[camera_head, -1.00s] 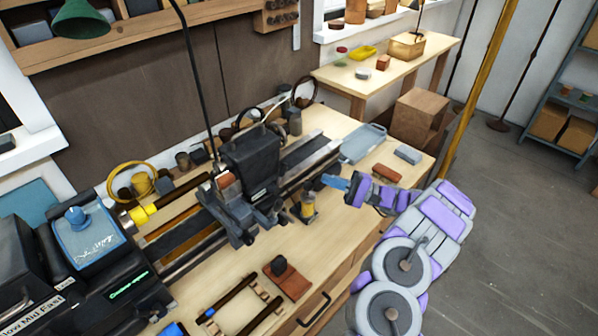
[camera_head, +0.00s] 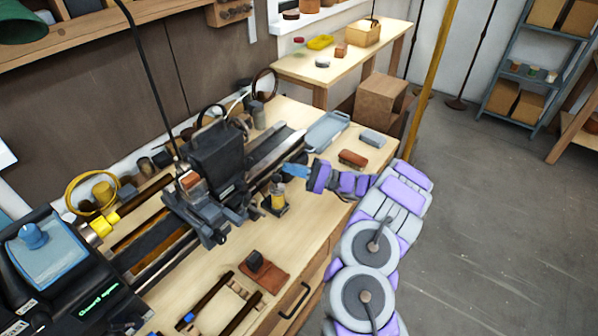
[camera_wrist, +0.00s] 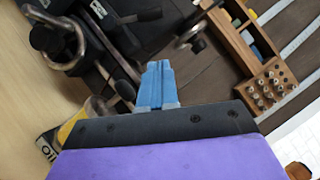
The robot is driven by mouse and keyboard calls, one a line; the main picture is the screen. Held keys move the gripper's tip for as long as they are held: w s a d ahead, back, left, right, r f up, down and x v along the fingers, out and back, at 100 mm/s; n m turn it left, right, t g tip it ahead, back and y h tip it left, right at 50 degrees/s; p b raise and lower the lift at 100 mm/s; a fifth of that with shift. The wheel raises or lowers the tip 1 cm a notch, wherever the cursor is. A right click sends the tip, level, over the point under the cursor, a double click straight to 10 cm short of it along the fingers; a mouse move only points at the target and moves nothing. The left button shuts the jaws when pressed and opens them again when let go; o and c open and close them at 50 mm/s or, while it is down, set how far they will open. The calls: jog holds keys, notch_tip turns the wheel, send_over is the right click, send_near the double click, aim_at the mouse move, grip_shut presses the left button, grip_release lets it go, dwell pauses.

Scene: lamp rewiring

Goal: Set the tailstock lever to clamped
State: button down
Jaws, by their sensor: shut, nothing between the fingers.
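The lathe's dark tailstock block (camera_head: 217,160) sits on the bed rails in the head view. Its lever is too small there to tell apart from the other dark parts. In the wrist view, a slim dark rod (camera_wrist: 116,55) with a dark end runs just left of my fingertips, perhaps the lever; I cannot tell its setting. My gripper (camera_head: 290,170) is to the right of the tailstock, above the bench near the rails. Its blue fingers (camera_wrist: 158,78) are shut and empty, and look apart from the rod.
A yellow oil can (camera_head: 278,200) stands below my gripper and shows in the wrist view (camera_wrist: 68,128). A blue-grey tray (camera_head: 327,131), a reddish block (camera_head: 352,158) and a grey block (camera_head: 372,138) lie on the bench's right end. Open floor is to the right.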

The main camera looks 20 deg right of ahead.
aim_at(247, 172)
jog(key=x, duration=0.5)
jog(key=shift+a+b, duration=0.2)
jog(key=shift+b, duration=0.2)
jog(key=shift+s+a+r+b, duration=0.2)
jog(key=shift+a+r, duration=0.3)
jog(key=shift+a, duration=0.3)
jog(key=shift+s+a+r+b, duration=0.15)
jog(key=shift+s+a+r, duration=0.1)
jog(key=shift+a+r, duration=0.4)
jog(key=shift+a+f, duration=0.1)
jog(key=shift+f, duration=0.05)
